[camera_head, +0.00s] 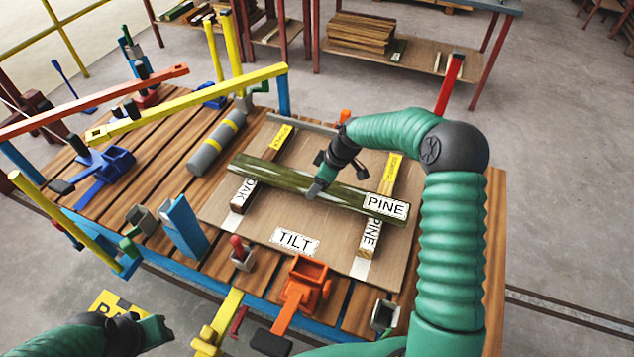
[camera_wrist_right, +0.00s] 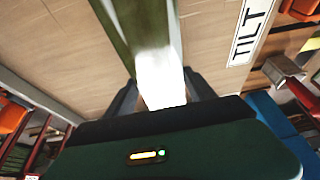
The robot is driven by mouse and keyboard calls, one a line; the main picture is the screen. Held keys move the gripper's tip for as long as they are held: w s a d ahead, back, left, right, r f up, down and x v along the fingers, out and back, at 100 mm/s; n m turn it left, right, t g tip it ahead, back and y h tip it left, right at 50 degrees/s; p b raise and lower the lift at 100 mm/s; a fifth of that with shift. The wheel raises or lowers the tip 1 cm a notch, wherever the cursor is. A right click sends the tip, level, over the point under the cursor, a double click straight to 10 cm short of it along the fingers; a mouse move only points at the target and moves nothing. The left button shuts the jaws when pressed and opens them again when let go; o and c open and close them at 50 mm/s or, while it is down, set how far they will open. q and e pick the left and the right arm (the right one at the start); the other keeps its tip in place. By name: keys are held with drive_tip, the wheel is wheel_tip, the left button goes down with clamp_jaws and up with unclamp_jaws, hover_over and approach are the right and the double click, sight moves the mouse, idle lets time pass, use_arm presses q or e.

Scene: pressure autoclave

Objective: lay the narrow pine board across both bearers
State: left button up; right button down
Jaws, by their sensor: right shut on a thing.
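The narrow board (camera_head: 255,169), greenish with a PINE label at its right end, crosses above both bearers. The left bearer (camera_head: 262,168) has an OAK label, and the right bearer (camera_head: 366,238) has a PINE label; both have yellow far ends. I cannot tell whether the board touches them. My right gripper (camera_head: 316,188) is shut on the board near its middle. In the right wrist view the board (camera_wrist_right: 140,25) runs between the fingers, with a bright white patch near them. My left gripper (camera_head: 158,332) is empty at the lower left, its jaw gap unclear.
A brown sheet (camera_head: 330,236) with a TILT label lies under the bearers on the slatted table. A grey cylinder (camera_head: 216,144) lies left of the board. Yellow and orange bars (camera_head: 190,104) stand raised at the left. Orange (camera_head: 303,285) and blue clamps line the front and left.

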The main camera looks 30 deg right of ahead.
drive_tip(key=shift+c, duration=1.6)
unclamp_jaws()
drive_tip(key=shift+f, duration=0.1)
